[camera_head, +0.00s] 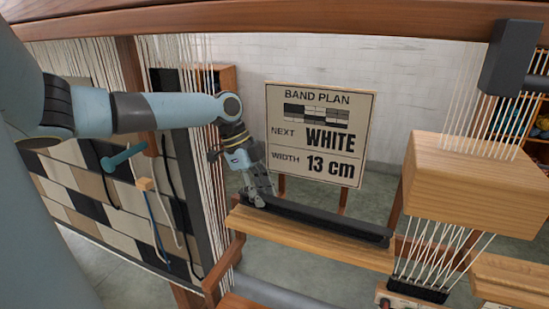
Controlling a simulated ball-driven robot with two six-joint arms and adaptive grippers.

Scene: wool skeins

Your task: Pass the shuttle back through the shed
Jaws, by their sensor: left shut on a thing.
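My left gripper (258,192) reaches down from the left arm to the left end of a long dark bar (325,219). Its fingers are closed there on something small that they mostly hide; I cannot tell whether it is the shuttle. The dark bar lies along a wooden ledge (310,240). White warp threads hang in a sheet (205,150) left of the gripper, and others run around a wooden block (480,180) at the right. I cannot make out an open shed. My right gripper does not show.
A band plan board (318,133) reading "NEXT WHITE" and "WIDTH 13 cm" stands behind the ledge. A patterned woven piece (70,215) hangs at the left, with tools in front. A wooden beam (300,17) crosses the top. A dark block (510,55) sits upper right.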

